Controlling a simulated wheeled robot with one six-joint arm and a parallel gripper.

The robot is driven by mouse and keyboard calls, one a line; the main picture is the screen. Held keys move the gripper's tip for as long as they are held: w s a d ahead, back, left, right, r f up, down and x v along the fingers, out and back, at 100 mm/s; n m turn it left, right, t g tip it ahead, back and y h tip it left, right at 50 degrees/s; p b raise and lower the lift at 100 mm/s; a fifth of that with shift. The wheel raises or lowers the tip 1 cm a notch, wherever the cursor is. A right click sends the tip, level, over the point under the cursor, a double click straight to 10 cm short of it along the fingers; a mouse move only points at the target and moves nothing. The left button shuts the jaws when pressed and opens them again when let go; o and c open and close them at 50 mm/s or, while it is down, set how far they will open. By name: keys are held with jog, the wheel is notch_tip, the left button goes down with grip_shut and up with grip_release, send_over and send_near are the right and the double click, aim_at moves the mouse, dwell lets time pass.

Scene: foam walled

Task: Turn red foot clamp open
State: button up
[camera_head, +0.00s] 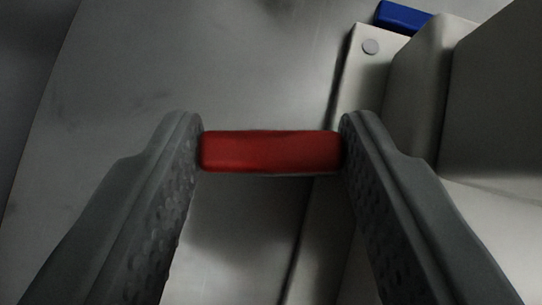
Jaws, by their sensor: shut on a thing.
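The red foot clamp (270,151) shows as a red bar lying level across the middle of the view. My gripper (272,138) is shut on it, with one dark grey finger touching each end of the bar. The fingertips reach a little past the bar's far edge. What the bar is fixed to is hidden from this angle.
A grey flat surface (200,60) lies clear at the left and top.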

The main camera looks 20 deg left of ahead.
jog(key=o, duration=0.7)
jog(key=v, duration=1.7)
jog(key=shift+s, duration=0.2)
jog(key=shift+r, duration=0.1)
jog(key=shift+c, duration=0.2)
